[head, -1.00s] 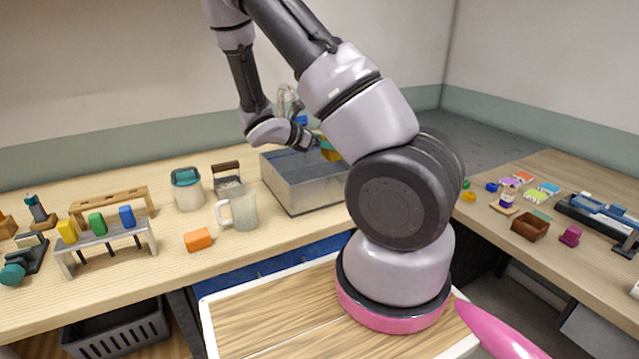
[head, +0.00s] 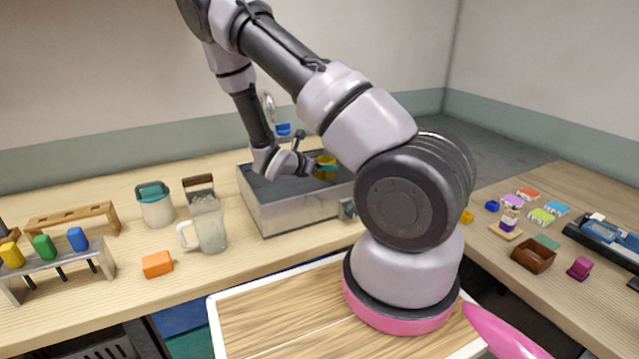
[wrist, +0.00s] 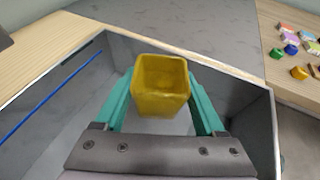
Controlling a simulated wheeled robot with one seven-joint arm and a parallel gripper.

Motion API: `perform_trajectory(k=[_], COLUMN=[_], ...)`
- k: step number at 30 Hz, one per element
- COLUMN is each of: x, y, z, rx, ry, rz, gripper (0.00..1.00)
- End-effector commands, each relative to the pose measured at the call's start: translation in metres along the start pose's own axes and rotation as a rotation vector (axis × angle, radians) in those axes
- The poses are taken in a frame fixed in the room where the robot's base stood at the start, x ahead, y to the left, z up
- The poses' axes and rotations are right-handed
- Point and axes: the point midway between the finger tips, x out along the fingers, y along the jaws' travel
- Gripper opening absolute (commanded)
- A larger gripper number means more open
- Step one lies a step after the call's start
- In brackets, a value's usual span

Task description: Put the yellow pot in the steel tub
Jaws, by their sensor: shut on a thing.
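The yellow pot (wrist: 161,88) is square and open-topped. My gripper (wrist: 160,100) is shut on it, with a teal finger on each side. In the head view my gripper (head: 318,167) and the yellow pot (head: 325,170) are at the steel tub (head: 290,212), over its interior. The steel tub is a wide rectangular basin; its walls also show around the pot in the wrist view (wrist: 262,112). The pot looks upright. I cannot tell whether it touches the tub's floor. My arm hides the tub's right end in the head view.
A glass jug (head: 208,228), a teal-lidded jar (head: 155,205) and an orange block (head: 157,264) stand left of the tub. A rack with colored handles (head: 55,255) is further left. A right-hand table holds a brown box (head: 533,257) and several small items.

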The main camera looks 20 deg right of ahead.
Motion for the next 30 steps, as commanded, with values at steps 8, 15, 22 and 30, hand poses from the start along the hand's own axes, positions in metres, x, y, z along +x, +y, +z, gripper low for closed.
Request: perform_trajectory(k=[8,15,22,30], x=[0.011,0.021,0.021,0.021], y=[0.0,0.0,0.0,0.0], z=[-0.025,-0.048,-0.049,-0.05], rx=[-0.001,0.003,0.002,0.002], ry=[0.0,-0.001,-0.001,0.0], rz=[-0.001,0.0,0.0,0.0], gripper=[0.07,0.07,0.07,1.0])
